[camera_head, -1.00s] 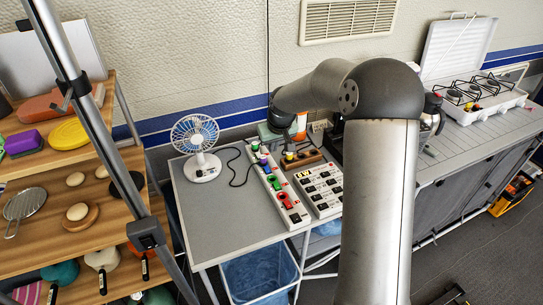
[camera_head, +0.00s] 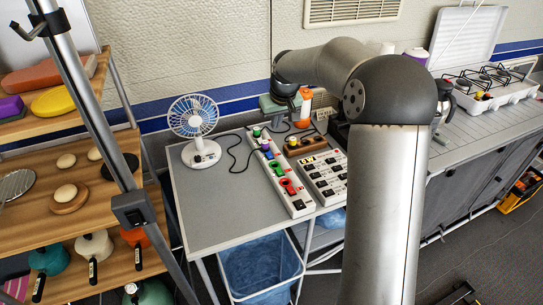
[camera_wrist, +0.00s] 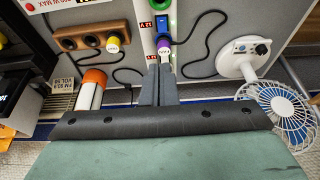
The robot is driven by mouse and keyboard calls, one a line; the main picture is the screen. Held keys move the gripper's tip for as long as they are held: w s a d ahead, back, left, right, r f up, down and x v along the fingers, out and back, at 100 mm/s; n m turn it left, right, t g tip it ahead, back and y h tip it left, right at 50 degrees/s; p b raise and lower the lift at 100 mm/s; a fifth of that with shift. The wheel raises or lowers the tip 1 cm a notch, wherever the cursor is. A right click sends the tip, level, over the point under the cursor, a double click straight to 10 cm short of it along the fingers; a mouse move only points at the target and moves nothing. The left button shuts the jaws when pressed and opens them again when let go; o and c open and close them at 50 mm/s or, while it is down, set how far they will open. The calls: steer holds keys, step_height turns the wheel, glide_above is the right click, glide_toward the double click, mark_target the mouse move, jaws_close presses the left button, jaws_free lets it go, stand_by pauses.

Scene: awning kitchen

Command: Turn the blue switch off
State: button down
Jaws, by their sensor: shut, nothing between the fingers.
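The blue switch (camera_wrist: 161,22) sits on a long white power strip (camera_wrist: 147,38), beside a purple plug (camera_wrist: 164,47), in the wrist view. I cannot tell its on or off position. The strip also shows in the head view (camera_head: 299,208), with green and red switches and plugs along it; the blue switch is not clear there. My gripper (camera_wrist: 158,68) is shut and empty. Its fingertips point at the strip's end near the purple plug, short of the blue switch in the picture. I cannot tell whether they touch anything. In the head view the fingertips are not clear.
A white fan (camera_head: 194,117) stands left of the strip, with a black cord between. A second power strip (camera_head: 333,192) and a wooden socket block (camera_head: 318,148) with a yellow plug lie right. An orange-and-white bottle (camera_wrist: 91,88) is near my gripper. The table's front left is clear.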

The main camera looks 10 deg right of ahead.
mark_target(270, 153)
steer(key=shift+r, duration=0.15)
steer(key=x, duration=0.4)
steer(key=p+x, duration=0.1)
steer(key=x, duration=0.4)
steer(key=p+x, duration=0.1)
steer(key=x, duration=0.4)
steer(key=shift+s+d, duration=0.1)
steer(key=shift+s, duration=0.3)
